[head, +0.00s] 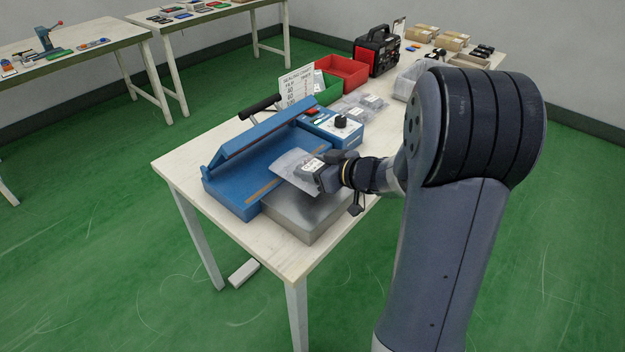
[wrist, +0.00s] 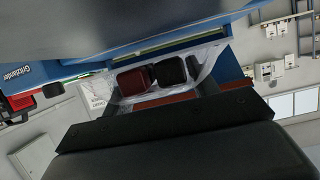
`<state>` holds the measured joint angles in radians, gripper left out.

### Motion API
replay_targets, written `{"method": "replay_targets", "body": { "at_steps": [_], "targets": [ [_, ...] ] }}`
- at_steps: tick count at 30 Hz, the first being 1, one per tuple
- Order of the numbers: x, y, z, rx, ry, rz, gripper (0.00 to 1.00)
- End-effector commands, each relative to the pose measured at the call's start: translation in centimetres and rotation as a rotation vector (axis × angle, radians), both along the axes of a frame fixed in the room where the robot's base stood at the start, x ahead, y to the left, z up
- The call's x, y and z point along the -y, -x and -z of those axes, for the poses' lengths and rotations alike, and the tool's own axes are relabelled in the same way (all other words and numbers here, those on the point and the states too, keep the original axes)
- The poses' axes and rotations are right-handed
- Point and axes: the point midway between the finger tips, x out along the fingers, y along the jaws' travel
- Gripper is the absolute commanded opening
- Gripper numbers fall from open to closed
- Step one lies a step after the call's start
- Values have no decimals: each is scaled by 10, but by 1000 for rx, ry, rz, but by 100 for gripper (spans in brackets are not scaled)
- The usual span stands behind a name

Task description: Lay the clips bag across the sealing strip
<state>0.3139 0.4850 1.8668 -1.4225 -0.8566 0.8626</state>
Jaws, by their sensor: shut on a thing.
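The clips bag (head: 291,164), clear with a pale label, is held by my gripper (head: 328,170) above the sealer's right side. In the wrist view the bag (wrist: 205,66) shows dark red and black contents. The blue sealer (head: 228,193) has its lid (head: 260,138) raised. The brown sealing strip (head: 263,190) shows at its near end; the bag hides the farther part from the head camera. I cannot tell whether the bag touches the strip. My gripper is shut on the bag's right end.
A grey metal platform (head: 308,217) adjoins the sealer at the table's near corner. The control box with a black knob (head: 340,122) stands just beyond the bag. Several other bags (head: 362,104), a green bin (head: 327,88) and a red bin (head: 345,70) are farther back.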

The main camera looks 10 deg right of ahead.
Motion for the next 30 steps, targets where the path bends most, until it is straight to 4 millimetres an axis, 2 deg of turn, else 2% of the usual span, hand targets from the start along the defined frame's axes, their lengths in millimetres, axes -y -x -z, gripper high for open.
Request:
{"method": "replay_targets", "body": {
  "at_steps": [3,6,17,18,25,30],
  "targets": [
    [0,0,22,-5,-2,1,33],
    [0,0,32,-3,-1,0,33],
    [0,0,34,-1,0,0,33],
    [0,0,33,-1,0,0,59],
    [0,0,33,-1,0,0,78],
    [0,0,33,-1,0,0,78]
  ]
}}
